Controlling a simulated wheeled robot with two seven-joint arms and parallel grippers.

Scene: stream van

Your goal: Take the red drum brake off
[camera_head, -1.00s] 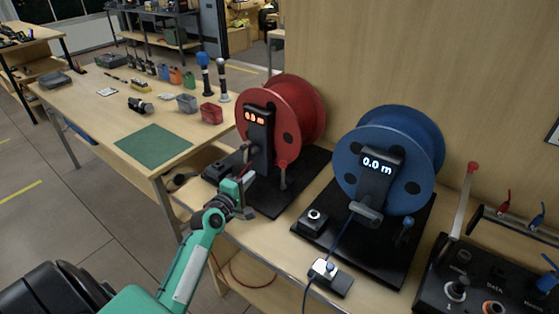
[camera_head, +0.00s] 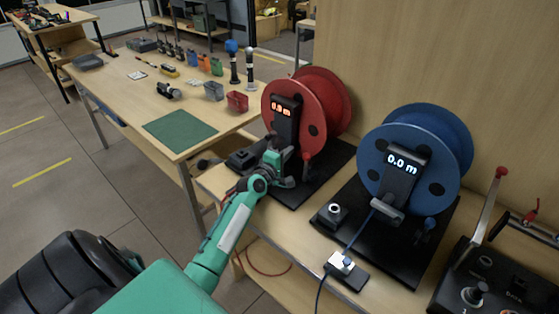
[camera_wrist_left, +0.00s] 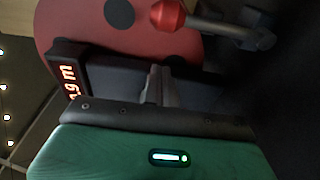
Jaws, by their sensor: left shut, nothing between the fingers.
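The red drum (camera_head: 293,108) stands on its black base at the far end of the bench, with a dark post and display (camera_head: 283,107) in front. The display seems to read 0.9 m. A red-knobbed handle (camera_head: 307,159) is on the drum's right side; the knob (camera_wrist_left: 168,14) also shows in the left wrist view. My left gripper (camera_head: 284,180) is shut and empty, close in front of the post's lower part. The gripper's grey fingers (camera_wrist_left: 163,85) point toward the dark post in the wrist view. The brake cannot be made out; my gripper covers that area. My right gripper is not in view.
A blue drum (camera_head: 408,165) with a display reading 0.0 m stands right of the red one. A black control box (camera_head: 485,285) is at the far right. A table (camera_head: 130,105) with a green mat (camera_head: 180,131) and bins stands at left. Open floor lies left.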

